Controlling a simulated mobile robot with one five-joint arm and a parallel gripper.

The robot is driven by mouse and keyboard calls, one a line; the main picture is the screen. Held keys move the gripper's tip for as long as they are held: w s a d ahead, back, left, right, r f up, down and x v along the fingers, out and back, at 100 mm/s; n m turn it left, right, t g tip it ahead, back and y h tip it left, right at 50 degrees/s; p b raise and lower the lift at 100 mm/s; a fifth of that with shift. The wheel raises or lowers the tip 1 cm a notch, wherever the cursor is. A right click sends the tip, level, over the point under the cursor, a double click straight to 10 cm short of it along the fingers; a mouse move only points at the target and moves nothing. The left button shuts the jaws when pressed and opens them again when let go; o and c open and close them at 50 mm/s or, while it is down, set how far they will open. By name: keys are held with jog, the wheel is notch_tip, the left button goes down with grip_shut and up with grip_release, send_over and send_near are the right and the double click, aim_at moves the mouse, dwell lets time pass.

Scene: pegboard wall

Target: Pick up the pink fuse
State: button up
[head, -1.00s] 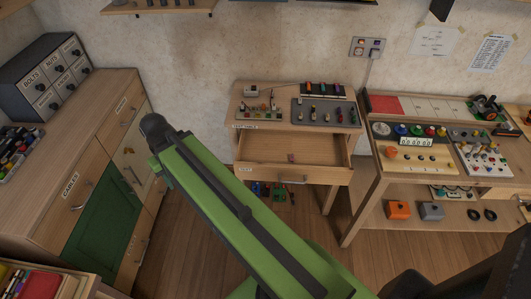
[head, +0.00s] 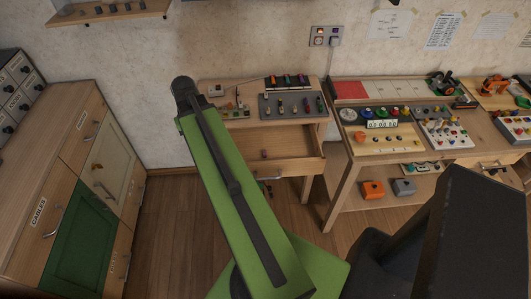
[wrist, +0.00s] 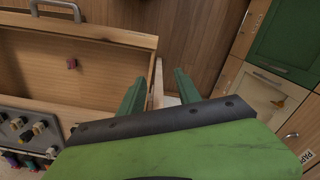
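A small pinkish-red piece (wrist: 72,63), which looks like the pink fuse, lies in the open wooden drawer, near the front wall. It is also a tiny dark pink spot in the head view (head: 264,154). My gripper (wrist: 158,90) is open in the wrist view, its two green fingers apart with nothing between them. It is over the drawer's side edge, to the right of the piece in that view. In the head view my green arm hides part of the drawer's left side, and my fingers do not show.
A workbench (head: 335,162) with panels and switches stands at the right. A cabinet with a green door (head: 80,232) stands at the left. Inside the drawer (wrist: 35,65) there is much bare room.

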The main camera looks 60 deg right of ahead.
jog(key=s+d+r+m, duration=0.1)
jog(key=s+d+m, duration=0.2)
jog(key=s+d, duration=0.8)
jog(key=m, duration=0.2)
send_over(265, 151)
notch_tip(265, 151, down, 18)
jog(key=b, duration=1.7)
jog(key=shift+r, duration=0.4)
grip_shut()
